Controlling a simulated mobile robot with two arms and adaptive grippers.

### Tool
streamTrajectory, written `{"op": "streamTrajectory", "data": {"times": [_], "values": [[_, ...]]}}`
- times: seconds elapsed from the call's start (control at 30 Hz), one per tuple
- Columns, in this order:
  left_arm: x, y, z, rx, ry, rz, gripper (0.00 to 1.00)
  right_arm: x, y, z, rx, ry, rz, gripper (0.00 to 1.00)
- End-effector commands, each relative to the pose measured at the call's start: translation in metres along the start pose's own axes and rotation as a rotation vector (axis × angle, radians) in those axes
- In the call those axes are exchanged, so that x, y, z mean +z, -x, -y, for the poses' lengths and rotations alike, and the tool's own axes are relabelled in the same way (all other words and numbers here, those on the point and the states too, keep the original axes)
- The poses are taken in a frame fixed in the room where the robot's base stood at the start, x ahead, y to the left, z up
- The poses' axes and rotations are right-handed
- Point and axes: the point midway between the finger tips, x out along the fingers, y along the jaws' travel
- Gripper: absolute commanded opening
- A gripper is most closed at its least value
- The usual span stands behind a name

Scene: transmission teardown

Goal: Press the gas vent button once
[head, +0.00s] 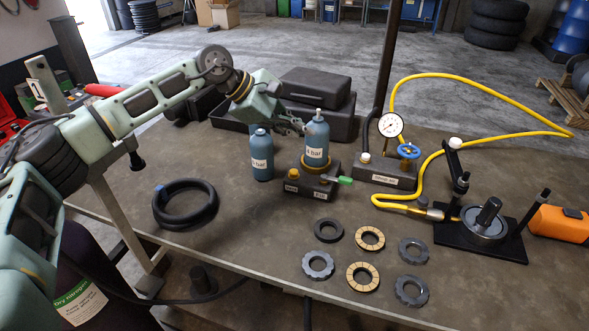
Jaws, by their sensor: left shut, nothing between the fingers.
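My left gripper (300,129) is shut and empty. It is beside the upper left of a blue-grey bottle (316,143) whose label ends in "4 bar". The bottle stands upright in a yellow collar on a dark block (318,188). A yellow button (293,172) sits on the left of this block, below the gripper and apart from it. The small labels on the block's front are too small to read surely. A green fitting (345,180) sticks out on the block's right. My right gripper is not in view.
A second bottle (261,156) stands left of the block. Black cases (318,90) lie behind. A gauge (390,125) with a blue valve and yellow hose (424,172) stands right. Several rings (361,276) lie in front; a black hose coil (185,205) lies left.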

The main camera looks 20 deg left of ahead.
Motion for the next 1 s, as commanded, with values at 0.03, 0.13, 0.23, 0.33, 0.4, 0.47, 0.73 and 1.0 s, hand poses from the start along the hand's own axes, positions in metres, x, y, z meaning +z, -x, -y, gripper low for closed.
{"op": "streamTrajectory", "data": {"times": [0.03, 0.13, 0.23, 0.33, 0.4, 0.47, 0.73, 1.0], "values": [[0.000, 0.000, 0.000, 0.000, 0.001, 0.001, 0.00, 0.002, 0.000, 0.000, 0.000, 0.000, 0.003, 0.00], [0.001, -0.001, 0.000, 0.000, 0.002, 0.002, 0.00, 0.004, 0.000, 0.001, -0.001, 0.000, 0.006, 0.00], [0.000, -0.001, 0.001, 0.000, 0.002, 0.003, 0.00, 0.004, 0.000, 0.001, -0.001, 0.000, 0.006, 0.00], [-0.001, -0.004, 0.002, 0.000, 0.003, 0.004, 0.00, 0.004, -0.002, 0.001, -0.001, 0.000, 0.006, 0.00], [-0.003, -0.007, 0.005, 0.000, 0.003, 0.004, 0.00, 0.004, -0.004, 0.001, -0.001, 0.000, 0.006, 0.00], [-0.006, -0.010, 0.007, 0.000, 0.003, 0.004, 0.00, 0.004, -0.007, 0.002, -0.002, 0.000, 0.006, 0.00], [-0.024, -0.035, 0.026, -0.001, 0.004, 0.003, 0.00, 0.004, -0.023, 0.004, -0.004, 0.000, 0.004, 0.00], [-0.041, -0.060, 0.043, 0.001, 0.003, 0.005, 0.00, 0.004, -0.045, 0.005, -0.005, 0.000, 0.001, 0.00]]}}
